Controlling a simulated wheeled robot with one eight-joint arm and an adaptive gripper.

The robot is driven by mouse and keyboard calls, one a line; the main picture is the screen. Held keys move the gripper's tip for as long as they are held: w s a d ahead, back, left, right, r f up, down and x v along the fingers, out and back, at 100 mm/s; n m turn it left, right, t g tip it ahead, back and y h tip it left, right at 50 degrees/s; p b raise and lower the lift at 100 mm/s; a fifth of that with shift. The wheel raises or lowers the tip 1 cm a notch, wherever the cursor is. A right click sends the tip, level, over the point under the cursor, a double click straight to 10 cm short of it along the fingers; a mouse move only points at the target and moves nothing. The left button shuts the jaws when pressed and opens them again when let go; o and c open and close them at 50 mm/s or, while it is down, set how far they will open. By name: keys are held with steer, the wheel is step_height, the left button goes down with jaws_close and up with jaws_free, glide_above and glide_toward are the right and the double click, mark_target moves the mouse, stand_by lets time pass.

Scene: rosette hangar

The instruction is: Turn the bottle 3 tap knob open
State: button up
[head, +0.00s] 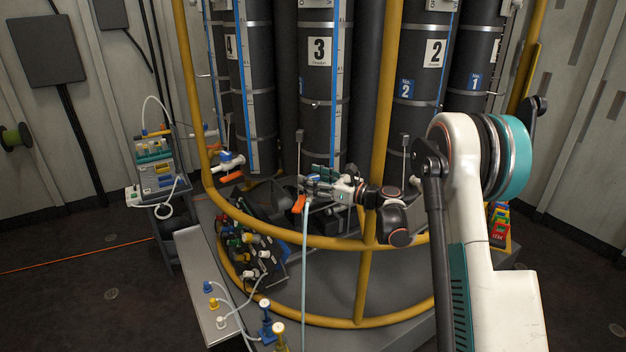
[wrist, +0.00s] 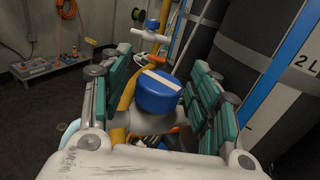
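Bottle 3 (head: 319,110), a tall dark cylinder with a white "3" label and a blue stripe, stands at centre in the head view. In the wrist view, the blue tap knob (wrist: 157,92) with a white stripe across its top sits on a pale tap body. My gripper (head: 318,184) is low in front of bottle 3. In the wrist view its teal-padded fingers (wrist: 160,88) are spread on either side of the knob. A gap shows on the left; contact on the right cannot be told. My gripper hides the knob in the head view.
A yellow rail (head: 330,241) curves around the bottles. A neighbouring tap (head: 229,161) with an orange outlet is to the left, and behind the knob in the wrist view (wrist: 150,35). A pale hose (head: 305,260) hangs below my gripper. A bench (head: 190,265) holds small fittings.

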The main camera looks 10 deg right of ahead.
mark_target(313, 177)
steer(key=shift+r, duration=0.1)
step_height(313, 177, up, 10)
steer(key=shift+f, duration=0.1)
stand_by(0.4)
